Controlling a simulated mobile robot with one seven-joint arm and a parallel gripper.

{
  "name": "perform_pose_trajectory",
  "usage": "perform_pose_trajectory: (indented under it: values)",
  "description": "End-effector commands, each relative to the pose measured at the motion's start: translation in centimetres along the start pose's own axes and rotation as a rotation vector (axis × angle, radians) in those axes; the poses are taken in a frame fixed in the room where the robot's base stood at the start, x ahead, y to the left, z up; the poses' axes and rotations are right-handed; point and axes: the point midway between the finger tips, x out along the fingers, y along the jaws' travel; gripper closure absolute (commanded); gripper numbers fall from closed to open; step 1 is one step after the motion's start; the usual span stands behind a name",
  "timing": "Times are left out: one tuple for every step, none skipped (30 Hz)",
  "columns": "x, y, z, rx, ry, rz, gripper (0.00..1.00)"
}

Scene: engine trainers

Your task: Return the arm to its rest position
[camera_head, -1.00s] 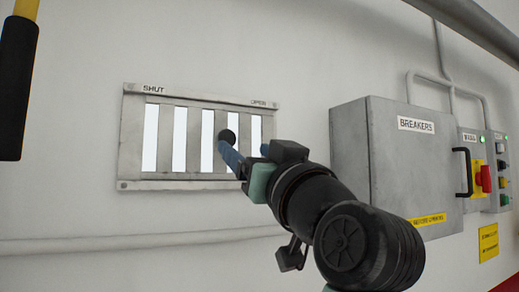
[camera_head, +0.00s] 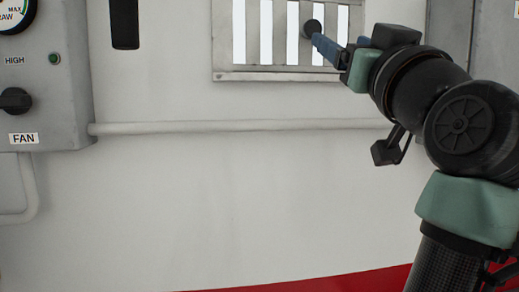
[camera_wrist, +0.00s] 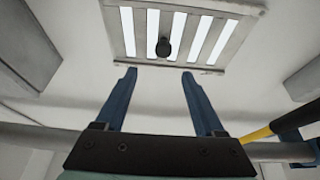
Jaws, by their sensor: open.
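My gripper (camera_head: 322,46) is in front of the slatted vent (camera_head: 275,76) on the white wall in the head view, with its blue fingers near the vent's round black knob (camera_head: 312,27). The wrist view shows the two blue fingers of my gripper (camera_wrist: 160,73) spread apart with nothing between them. The black knob (camera_wrist: 163,48) stands beyond the fingertips on the vent (camera_wrist: 130,32), with a visible gap. My arm reaches in from the right of the head view, bent at the elbow.
A grey fan panel (camera_head: 50,85) with a black dial is on the left. A pipe (camera_head: 240,126) runs along the wall below the vent. A grey box edge (camera_head: 455,35) is behind my arm. A yellow and black bar (camera_wrist: 285,122) shows in the wrist view. The lower wall is clear.

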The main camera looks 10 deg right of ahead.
Motion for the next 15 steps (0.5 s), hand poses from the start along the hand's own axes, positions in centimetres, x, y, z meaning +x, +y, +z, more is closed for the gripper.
perform_pose_trajectory:
  values:
    - [-0.7, -1.1, 1.5, -0.007, 0.006, 0.005, 0.29]
    - [-1.2, -1.7, 2.2, -0.011, 0.018, 0.012, 0.29]
    - [-2.0, -2.7, 3.1, -0.019, 0.035, 0.022, 0.29]
    - [-2.8, -3.7, 3.8, -0.024, 0.053, 0.029, 0.29]
    - [-3.7, -4.7, 4.5, -0.031, 0.075, 0.037, 0.29]
    - [-5.1, -6.2, 5.2, -0.037, 0.107, 0.044, 0.29]
    - [-6.2, -7.3, 5.6, -0.042, 0.133, 0.049, 0.29]
    - [-7.3, -8.5, 6.0, -0.045, 0.159, 0.05, 0.29]
    - [-8.9, -9.9, 6.3, -0.047, 0.196, 0.051, 0.29]
    - [-10.2, -10.9, 6.5, -0.047, 0.222, 0.05, 0.29]
    - [-11.3, -11.9, 6.5, -0.047, 0.249, 0.049, 0.29]
    - [-12.9, -13.0, 6.6, -0.044, 0.282, 0.045, 0.29]
    - [-13.9, -13.7, 6.5, -0.042, 0.306, 0.043, 0.29]
    - [-14.9, -14.4, 6.4, -0.039, 0.327, 0.039, 0.29]
    - [-16.1, -15.1, 6.3, -0.036, 0.352, 0.037, 0.29]
